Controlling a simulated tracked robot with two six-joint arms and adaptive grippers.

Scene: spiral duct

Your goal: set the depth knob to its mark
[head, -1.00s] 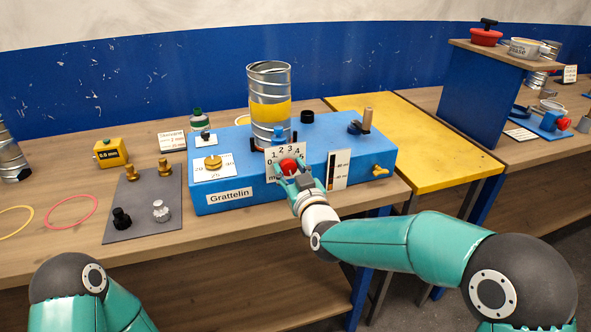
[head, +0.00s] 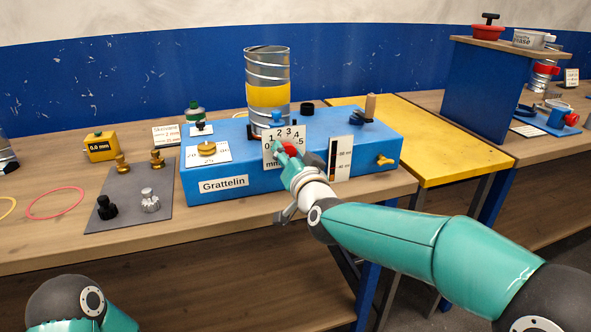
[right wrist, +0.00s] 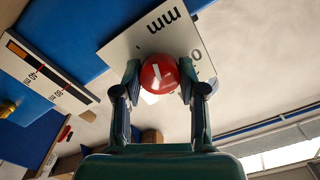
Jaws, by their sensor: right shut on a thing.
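The red depth knob (head: 291,149) sits on a white dial plate (head: 268,152) on the front of the blue Grattelin machine (head: 225,172). The plate carries numbers and "mm". My right gripper (head: 287,153) is shut on the knob and partly hides it and the plate. In the right wrist view the knob (right wrist: 158,74) lies between the two fingers (right wrist: 159,84), with white marking on its face. Part of the dial plate (right wrist: 120,50) shows behind it. I cannot tell which number the knob points to. My left gripper is out of view.
A white scale plate (head: 341,158) stands right of the dial, near my right wrist. A metal duct (head: 267,65) with a yellow band rises behind it. A yellow box (head: 102,147) and a grey mat (head: 130,193) with several knobs are at left. The wooden table front is clear.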

